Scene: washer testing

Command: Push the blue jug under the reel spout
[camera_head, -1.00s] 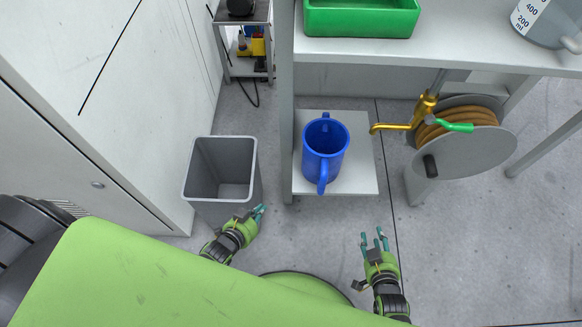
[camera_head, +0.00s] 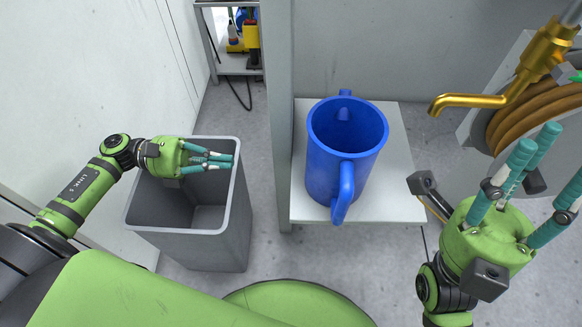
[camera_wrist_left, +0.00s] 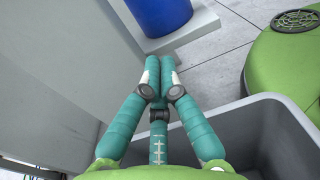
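The blue jug (camera_head: 335,165) stands upright on a low white shelf (camera_head: 400,205), with its handle toward me. A brass spout (camera_head: 465,101) reaches left from the tap at the reel (camera_head: 530,110), to the right of the jug and apart from it. My left gripper (camera_head: 230,160) is over the grey bin, left of the jug, with its fingers drawn together and nothing between them. In the left wrist view its fingertips (camera_wrist_left: 158,68) meet, and the jug's lower part (camera_wrist_left: 158,12) shows beyond. My right gripper (camera_head: 550,150) is right of the shelf, fingers spread and empty.
The grey bin (camera_head: 237,225) stands on the floor under my left gripper. A grey upright post (camera_head: 278,120) stands between the bin and the jug. White cabinet doors (camera_head: 90,80) line the left. A small rack (camera_head: 235,63) stands behind.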

